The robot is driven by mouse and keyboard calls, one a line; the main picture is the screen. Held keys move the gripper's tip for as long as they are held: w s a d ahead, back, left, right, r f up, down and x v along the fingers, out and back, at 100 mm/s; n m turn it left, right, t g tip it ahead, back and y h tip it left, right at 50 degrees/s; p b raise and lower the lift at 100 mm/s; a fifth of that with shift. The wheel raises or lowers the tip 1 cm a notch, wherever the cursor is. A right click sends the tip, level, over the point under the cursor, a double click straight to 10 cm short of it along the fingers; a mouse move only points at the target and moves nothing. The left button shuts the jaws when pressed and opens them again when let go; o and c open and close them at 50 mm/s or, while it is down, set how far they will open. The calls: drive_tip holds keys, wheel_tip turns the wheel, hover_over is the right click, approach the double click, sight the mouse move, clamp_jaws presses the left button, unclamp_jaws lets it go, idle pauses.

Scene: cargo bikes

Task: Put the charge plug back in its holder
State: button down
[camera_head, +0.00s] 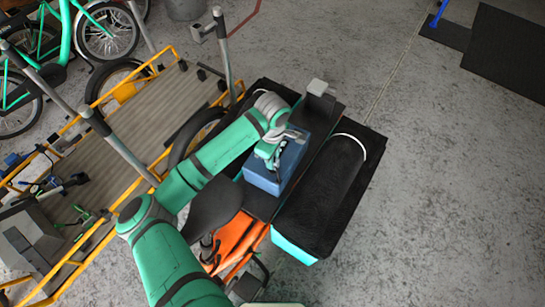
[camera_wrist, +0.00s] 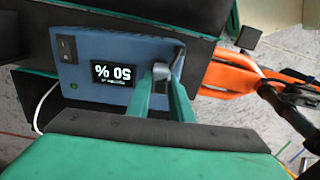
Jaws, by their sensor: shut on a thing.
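A blue box (camera_head: 268,183) sits on the dark rear part of a bike. In the wrist view this blue box (camera_wrist: 85,45) has a dark display (camera_wrist: 112,73) reading 50 % and a black switch (camera_wrist: 66,47). In the head view my gripper (camera_head: 272,155) is over the box's top. I cannot tell whether the plug is seated or just touching the box. I cannot make out the plug's holder for certain.
A grey block (camera_head: 318,87) stands on a black part beyond the box. An orange frame (camera_head: 238,240) and a black saddle (camera_head: 212,207) are nearer.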

drive_tip(key=shift+f, duration=0.6)
drive_tip(key=c, duration=1.5)
unclamp_jaws()
wheel_tip(320, 180, up, 11)
drive_tip(key=shift+f, duration=0.1)
